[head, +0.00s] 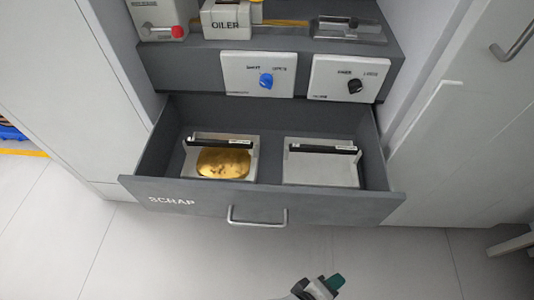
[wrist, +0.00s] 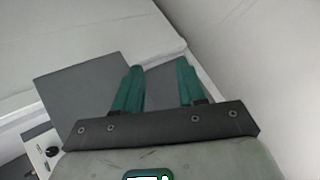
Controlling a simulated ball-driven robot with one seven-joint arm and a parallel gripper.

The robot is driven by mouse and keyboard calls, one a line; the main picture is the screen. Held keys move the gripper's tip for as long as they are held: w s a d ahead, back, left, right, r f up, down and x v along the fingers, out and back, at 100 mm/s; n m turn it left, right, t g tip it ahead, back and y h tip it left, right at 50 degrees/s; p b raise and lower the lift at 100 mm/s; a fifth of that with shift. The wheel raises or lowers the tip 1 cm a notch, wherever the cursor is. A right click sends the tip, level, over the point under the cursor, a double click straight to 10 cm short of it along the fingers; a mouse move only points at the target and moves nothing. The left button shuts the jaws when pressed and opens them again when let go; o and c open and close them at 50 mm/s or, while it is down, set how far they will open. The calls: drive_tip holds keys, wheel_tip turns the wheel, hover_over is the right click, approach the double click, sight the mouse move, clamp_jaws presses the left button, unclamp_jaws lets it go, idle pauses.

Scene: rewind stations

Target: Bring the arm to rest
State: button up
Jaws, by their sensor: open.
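My gripper (wrist: 158,90) shows in the wrist view with its two green fingers apart and nothing between them. Beyond the fingers are grey and white panels, out of reach as far as I can tell. In the head view only a small part of my arm's end, with a green piece (head: 335,282), shows at the bottom edge, in front of and apart from the open drawer. The fingertips are not clear there.
The grey SCRAP drawer (head: 172,202) stands pulled out with its handle (head: 257,222) facing me. In it are two trays; the left one holds a gold-brown lump (head: 223,163), the right one (head: 322,170) looks empty. Above are a blue knob (head: 266,81) and a black knob (head: 355,86).

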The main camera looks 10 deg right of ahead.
drive_tip(key=d+r+m+g+y, duration=0.2)
drive_tip(key=d+m+y, duration=0.4)
drive_tip(key=d+y, duration=0.35)
wheel_tip(320, 180, up, 16)
drive_tip(key=p, duration=1.6)
drive_tip(key=shift+s+d, duration=0.3)
drive_tip(key=shift+h, duration=0.25)
